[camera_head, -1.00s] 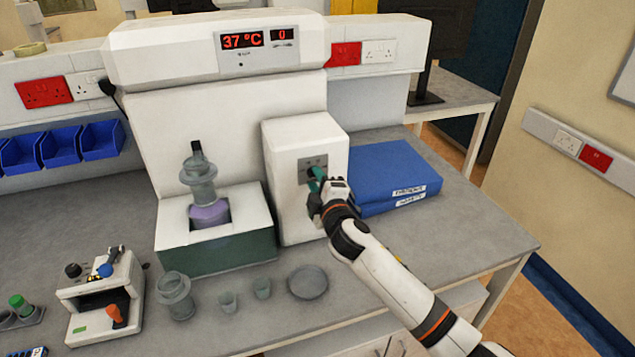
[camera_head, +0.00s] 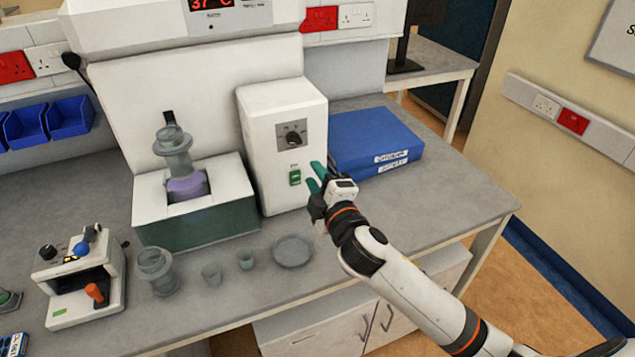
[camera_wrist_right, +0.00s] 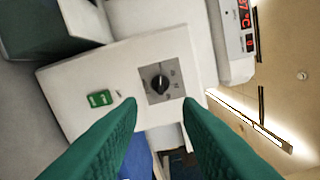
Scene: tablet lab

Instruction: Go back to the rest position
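My right gripper (camera_head: 316,177) is in front of the white control box of the machine, to the right of its green switch. Its two green fingers are apart with nothing between them. In the right wrist view the open fingers (camera_wrist_right: 160,125) point toward the box front, with the black rotary knob (camera_wrist_right: 160,84) and the green switch (camera_wrist_right: 100,98) beyond them. In the head view the knob (camera_head: 293,139) and green switch (camera_head: 295,177) show uncovered. My left gripper is not in view.
The machine's bath (camera_head: 195,215) holds a grey vessel in purple liquid. Small cups (camera_head: 211,274), a round dish (camera_head: 293,251) and a jar (camera_head: 157,271) stand along the bench front. Blue binders (camera_head: 375,140) lie right of the box. A small white device (camera_head: 80,280) stands at the left.

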